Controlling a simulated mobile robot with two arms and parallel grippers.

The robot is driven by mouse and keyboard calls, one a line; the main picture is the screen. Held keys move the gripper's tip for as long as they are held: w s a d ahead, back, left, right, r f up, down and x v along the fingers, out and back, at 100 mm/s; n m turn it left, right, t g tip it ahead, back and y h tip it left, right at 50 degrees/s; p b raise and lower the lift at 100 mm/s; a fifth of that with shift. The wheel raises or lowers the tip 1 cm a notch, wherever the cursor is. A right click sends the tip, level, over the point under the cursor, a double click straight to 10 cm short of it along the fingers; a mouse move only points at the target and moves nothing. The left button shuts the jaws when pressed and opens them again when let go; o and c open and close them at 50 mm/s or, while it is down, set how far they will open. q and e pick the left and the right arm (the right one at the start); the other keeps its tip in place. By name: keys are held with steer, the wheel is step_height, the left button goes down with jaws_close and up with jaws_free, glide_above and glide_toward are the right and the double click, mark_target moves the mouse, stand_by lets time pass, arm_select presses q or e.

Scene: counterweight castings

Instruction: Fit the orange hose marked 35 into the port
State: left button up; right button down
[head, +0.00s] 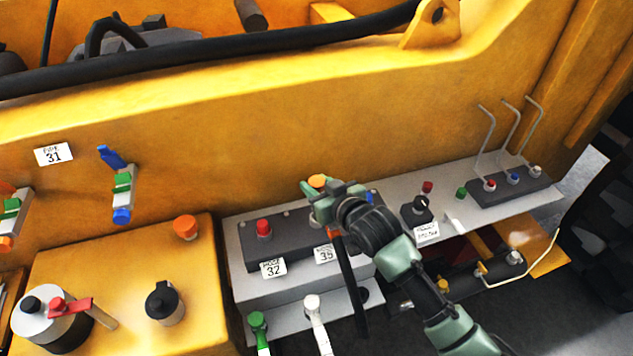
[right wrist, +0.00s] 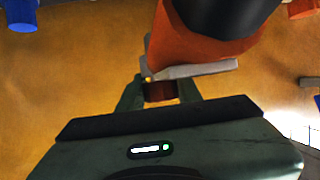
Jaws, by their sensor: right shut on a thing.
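My right gripper (head: 322,203) is over the dark grey port block (head: 290,240); in the right wrist view its fingers (right wrist: 160,92) are shut on the orange hose (right wrist: 205,45), whose orange collar and black part fill the top. In the head view, the black part of this hose (head: 350,290) hangs down below the gripper. An orange round piece (head: 317,181) shows just above the gripper; I cannot tell whether it is the hose's end. The label 35 (head: 325,254) is on the block's front. The gripper hides the port behind it. My left gripper is not in view.
A red fitting (head: 264,227) and label 32 (head: 272,267) are left on the block, a blue fitting (head: 371,197) right. Green (head: 257,320) and white (head: 312,303) handles stand in front. Bent levers (head: 510,135) rise at the right. The yellow wall (head: 250,140) stands close behind.

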step_height(320, 180, down, 4)
steer(key=shift+r+b, duration=0.2)
steer(key=shift+b, duration=0.8)
steer(key=shift+f+b, duration=0.3)
steer(key=shift+f, duration=0.2)
steer(key=shift+p, duration=0.3)
steer(key=shift+p, duration=0.55)
stand_by(0.4)
steer(key=shift+f+b, duration=1.05)
steer(key=shift+f, duration=0.75)
steer(key=c, duration=0.9)
jaws_free()
steer(key=shift+c, duration=0.2)
steer(key=shift+o, duration=0.3)
